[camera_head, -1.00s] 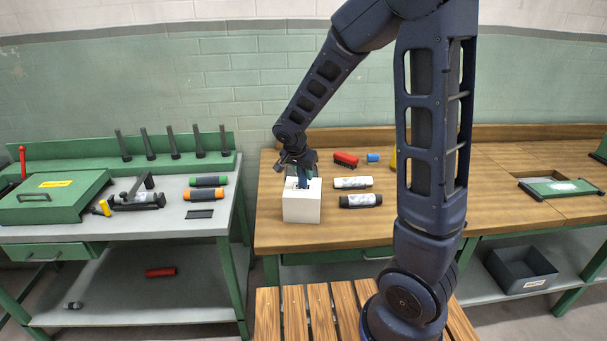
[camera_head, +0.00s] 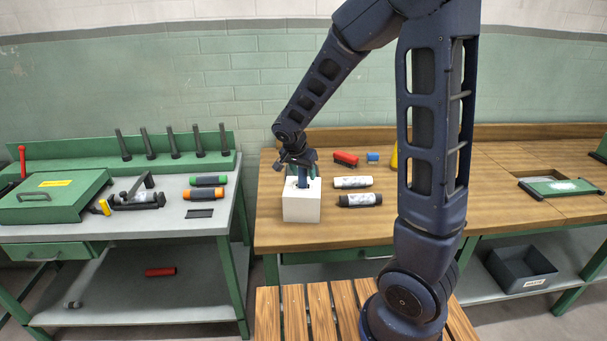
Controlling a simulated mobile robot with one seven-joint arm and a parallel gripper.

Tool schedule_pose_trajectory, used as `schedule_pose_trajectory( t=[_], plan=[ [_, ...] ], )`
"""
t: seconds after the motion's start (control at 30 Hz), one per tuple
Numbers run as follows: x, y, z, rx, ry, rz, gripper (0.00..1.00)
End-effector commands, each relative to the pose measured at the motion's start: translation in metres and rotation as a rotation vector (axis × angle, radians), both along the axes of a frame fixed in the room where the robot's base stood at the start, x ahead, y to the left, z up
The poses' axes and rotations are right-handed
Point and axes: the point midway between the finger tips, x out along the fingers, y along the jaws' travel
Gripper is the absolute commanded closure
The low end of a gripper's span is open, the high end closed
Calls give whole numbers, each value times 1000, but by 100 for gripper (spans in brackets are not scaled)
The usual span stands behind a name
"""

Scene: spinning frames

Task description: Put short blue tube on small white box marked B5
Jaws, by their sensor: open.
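A white box (camera_head: 301,205) stands at the left front of the wooden table; no marking is legible on it. A dark blue upright piece (camera_head: 302,177) rises from the top of the box, between and below my gripper's fingers; I cannot tell whether it is a tube resting on the box or standing in an opening. My gripper (camera_head: 301,168) is open directly above the box and partly hides the upper end of this piece. A short bright blue cylinder (camera_head: 373,157) lies at the back of the table, beside a red tube.
The red tube (camera_head: 345,158), a white tube (camera_head: 352,182) and a black-ended tube (camera_head: 360,200) lie right of the box. A green bench (camera_head: 170,225) at left holds a green case (camera_head: 50,197) and several tubes. My arm hides part of the wooden table (camera_head: 330,235).

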Motion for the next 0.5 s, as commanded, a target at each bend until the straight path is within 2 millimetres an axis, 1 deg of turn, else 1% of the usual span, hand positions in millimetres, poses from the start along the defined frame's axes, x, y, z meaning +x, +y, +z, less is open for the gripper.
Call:
schedule_pose_trajectory(
  t=[0.17, 0.4, 0.5],
  plan=[
    [-9, 6, 27, 3, -3, 2, 50],
    [-24, 16, 70, 3, -3, 1, 50],
    [-29, 19, 84, 3, -2, 1, 50]
  ],
)
